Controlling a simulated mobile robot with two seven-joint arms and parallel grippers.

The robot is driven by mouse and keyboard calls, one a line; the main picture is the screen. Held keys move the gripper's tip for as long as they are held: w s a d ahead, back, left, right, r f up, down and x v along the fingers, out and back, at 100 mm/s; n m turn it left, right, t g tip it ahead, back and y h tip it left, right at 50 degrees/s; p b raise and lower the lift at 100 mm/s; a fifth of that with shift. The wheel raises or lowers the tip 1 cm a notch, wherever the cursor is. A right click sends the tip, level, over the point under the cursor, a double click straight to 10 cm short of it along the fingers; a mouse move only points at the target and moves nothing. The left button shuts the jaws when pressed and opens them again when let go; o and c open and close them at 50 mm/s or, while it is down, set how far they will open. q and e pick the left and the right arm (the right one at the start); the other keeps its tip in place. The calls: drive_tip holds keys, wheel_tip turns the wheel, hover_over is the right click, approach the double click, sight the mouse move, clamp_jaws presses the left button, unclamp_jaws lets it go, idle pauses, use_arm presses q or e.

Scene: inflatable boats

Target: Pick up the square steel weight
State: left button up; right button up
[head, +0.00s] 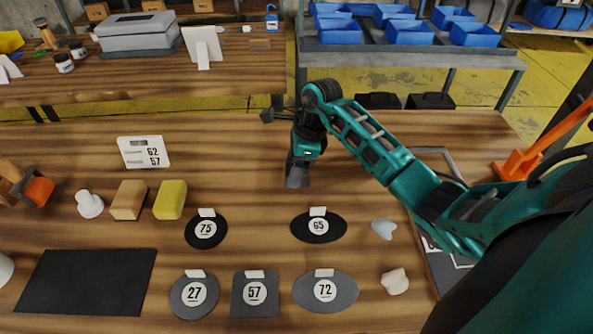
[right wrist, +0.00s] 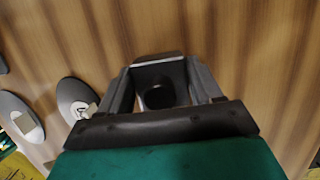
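The square steel weight (head: 255,295) is a dark grey flat square with a white label reading 57 and a small white tab at its back edge. It lies flat on the wooden table between two rounder weights marked 27 (head: 194,294) and 72 (head: 325,291). My right gripper (head: 297,178) points down near the table, behind the black oval weight marked 65 (head: 318,226) and well behind the square one. My left gripper is not in view.
A round black weight marked 75 (head: 206,230) lies left of the 65. A card (head: 144,152) reads 62 and 57. Wooden (head: 129,200) and yellow (head: 170,199) blocks, a black mat (head: 85,282) and pale lumps (head: 395,281) lie around. The table's back middle is clear.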

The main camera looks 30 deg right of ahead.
clamp_jaws()
drive_tip(key=shift+w+r, duration=0.1)
idle(0.5)
drive_tip(key=shift+r, duration=0.15)
